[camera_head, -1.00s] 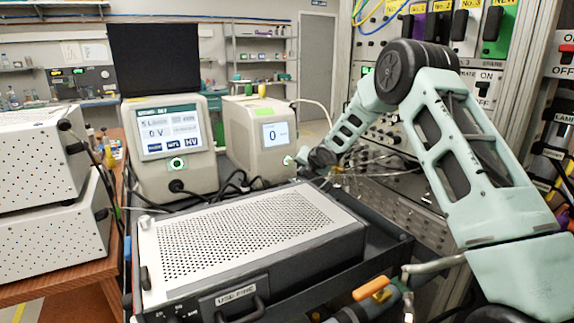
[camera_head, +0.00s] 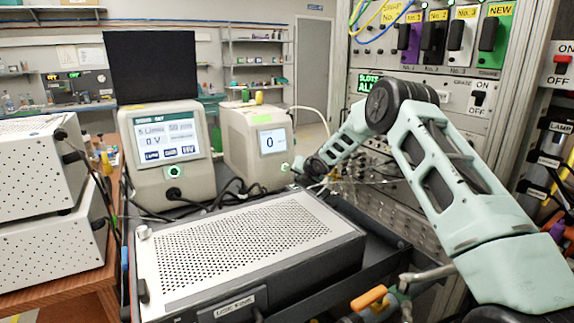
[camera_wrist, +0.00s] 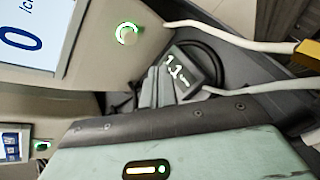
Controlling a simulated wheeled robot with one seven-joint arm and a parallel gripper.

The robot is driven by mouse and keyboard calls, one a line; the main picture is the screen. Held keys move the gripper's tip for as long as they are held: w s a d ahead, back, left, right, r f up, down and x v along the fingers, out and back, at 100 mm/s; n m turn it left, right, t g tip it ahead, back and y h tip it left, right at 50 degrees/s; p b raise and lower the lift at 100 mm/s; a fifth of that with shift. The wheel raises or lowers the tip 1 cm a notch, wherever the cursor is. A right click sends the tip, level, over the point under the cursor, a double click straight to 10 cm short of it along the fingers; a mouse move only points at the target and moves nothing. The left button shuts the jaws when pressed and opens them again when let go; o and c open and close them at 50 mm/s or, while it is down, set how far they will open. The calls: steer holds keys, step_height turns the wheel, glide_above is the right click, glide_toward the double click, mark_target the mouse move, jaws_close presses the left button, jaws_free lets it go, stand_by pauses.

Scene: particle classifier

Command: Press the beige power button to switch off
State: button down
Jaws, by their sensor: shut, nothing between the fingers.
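A beige instrument (camera_head: 243,150) with a small screen reading 0 stands at the back middle. Its round button, pale with a green lit ring (camera_wrist: 128,33), is at the upper middle of the wrist view; it is a small green spot in the head view (camera_head: 284,168). My gripper (camera_head: 299,165) is close to that front face. In the wrist view my gripper's fingers (camera_wrist: 157,82) are together and empty, below and right of the button, apart from it in the picture. The exact depth gap is unclear. Another beige instrument (camera_head: 146,183) at left has its own green-ringed button (camera_head: 173,172).
A perforated grey-topped box (camera_head: 235,245) lies in front of the instruments. Dark cables (camera_head: 232,187) run between them. A white cable (camera_wrist: 220,38) lies beside the button. A rack panel (camera_head: 425,75) with switches stands right. White boxes (camera_head: 45,175) are stacked left.

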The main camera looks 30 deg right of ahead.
mark_target(286, 168)
steer(key=w+p, duration=0.3)
steer(key=shift+w+a+r, duration=0.1)
steer(key=shift+w+r, duration=0.05)
steer(key=shift+r, duration=0.15)
steer(key=shift+w+f+p, duration=0.1)
steer(key=shift+w+p, duration=0.4)
steer(key=shift+p, duration=0.3)
steer(key=shift+w+f+p, duration=0.15)
steer(key=shift+w+p, duration=0.1)
steer(key=shift+p, duration=0.1)
steer(key=shift+w, duration=0.15)
stand_by(0.8)
steer(key=shift+w+p, duration=0.3)
steer(key=shift+p, duration=0.4)
